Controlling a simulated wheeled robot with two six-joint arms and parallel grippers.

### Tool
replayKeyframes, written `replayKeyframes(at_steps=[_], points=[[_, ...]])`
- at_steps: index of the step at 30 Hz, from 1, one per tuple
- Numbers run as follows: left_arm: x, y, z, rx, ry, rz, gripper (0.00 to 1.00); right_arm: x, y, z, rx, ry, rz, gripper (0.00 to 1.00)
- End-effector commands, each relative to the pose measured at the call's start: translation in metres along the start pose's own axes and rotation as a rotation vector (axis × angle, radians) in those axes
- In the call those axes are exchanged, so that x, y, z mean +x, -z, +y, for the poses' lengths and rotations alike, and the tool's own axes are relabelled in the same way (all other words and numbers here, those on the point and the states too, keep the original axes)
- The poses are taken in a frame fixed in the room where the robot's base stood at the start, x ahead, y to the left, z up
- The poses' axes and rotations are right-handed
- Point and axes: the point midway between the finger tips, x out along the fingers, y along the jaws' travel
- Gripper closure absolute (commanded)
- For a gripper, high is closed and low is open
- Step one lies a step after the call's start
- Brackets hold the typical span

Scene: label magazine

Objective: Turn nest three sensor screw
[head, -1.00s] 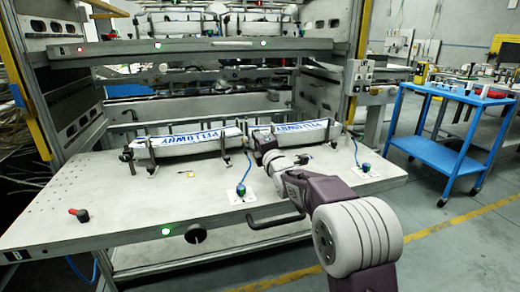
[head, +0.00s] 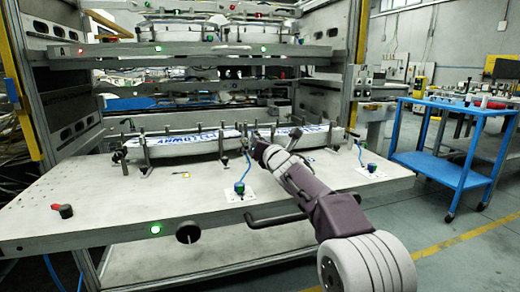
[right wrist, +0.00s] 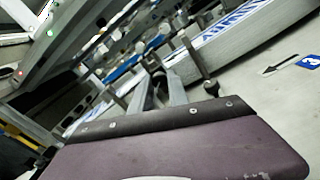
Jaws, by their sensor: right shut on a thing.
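My right gripper (head: 257,141) is at the gap between two stacks of white labels with blue print, the left stack (head: 185,150) and the right stack (head: 315,136). In the right wrist view my right gripper (right wrist: 158,72) has its fingers close together on a small dark part, apparently the sensor screw, mostly hidden by the fingers. A blue number 3 tag (right wrist: 310,62) with a black arrow lies on the plate to the right. A dark-knobbed post (right wrist: 210,88) stands just right of the fingers. My left gripper is out of view.
A red-black knob (head: 65,211) is at left. A blue cart (head: 455,150) stands right. An upper shelf (head: 190,50) overhangs.

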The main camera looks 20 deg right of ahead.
Motion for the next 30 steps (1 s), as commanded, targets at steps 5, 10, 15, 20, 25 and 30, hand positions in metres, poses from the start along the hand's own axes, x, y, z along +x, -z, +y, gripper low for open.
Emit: replayKeyframes(at_steps=[5, 10, 15, 20, 25, 30], points=[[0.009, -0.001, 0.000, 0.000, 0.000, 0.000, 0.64, 0.000, 0.001, -0.001, -0.164, 0.000, -0.002, 1.00], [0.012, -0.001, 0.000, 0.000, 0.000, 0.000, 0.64, 0.000, 0.000, -0.001, -0.312, -0.001, -0.002, 1.00], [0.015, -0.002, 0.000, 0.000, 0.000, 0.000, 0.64, 0.000, -0.001, -0.001, -0.438, -0.001, -0.002, 1.00], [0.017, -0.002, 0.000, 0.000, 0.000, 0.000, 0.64, 0.000, -0.001, -0.001, -0.531, 0.000, -0.002, 1.00], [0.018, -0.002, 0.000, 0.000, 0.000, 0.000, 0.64, 0.000, -0.001, -0.001, -0.596, 0.000, -0.001, 1.00], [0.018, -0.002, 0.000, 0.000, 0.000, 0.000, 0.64, 0.000, -0.001, -0.001, -0.630, 0.000, -0.001, 1.00]])
